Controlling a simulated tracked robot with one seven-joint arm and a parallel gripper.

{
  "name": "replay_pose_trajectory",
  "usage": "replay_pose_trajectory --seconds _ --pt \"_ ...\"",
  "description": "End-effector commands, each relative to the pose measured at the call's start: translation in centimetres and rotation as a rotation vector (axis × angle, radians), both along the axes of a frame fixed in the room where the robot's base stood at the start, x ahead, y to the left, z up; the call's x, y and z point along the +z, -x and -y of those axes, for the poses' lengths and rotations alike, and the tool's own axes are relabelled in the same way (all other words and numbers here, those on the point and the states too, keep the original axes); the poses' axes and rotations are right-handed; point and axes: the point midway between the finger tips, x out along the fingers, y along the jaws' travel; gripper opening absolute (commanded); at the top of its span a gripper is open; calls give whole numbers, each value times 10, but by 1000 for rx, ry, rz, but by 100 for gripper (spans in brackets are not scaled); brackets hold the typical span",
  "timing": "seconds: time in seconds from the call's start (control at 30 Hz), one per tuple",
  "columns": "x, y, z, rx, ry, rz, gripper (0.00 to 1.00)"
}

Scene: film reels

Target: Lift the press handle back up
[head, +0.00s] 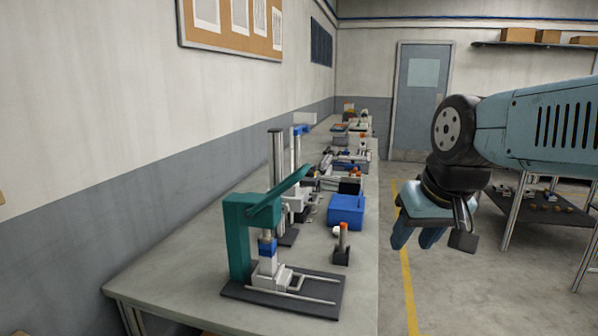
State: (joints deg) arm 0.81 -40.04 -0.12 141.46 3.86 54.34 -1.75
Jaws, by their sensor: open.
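A teal press (239,235) stands on a dark base plate near the front end of the long workbench. Its teal press handle (283,190) slants up to the right from the top of the press. The blue-collared ram (267,247) is down at a small light block on the base, though I cannot tell whether they touch. My gripper (416,239) hangs to the right of the bench, above the floor and apart from the press. Its blue fingers are open with nothing seen between them.
The grey workbench (190,266) runs along the left wall. A blue box (346,210) and a dark holder with an orange-topped item (342,246) stand right of the press. Other equipment lies behind. A dark table (540,206) is at right. The floor between is clear.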

Motion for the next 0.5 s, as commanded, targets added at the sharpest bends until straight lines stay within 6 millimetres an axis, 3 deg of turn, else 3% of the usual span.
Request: replay_pose_trajectory --seconds 0.5 --pt "15 -78 -50 59 -471 -382 43"
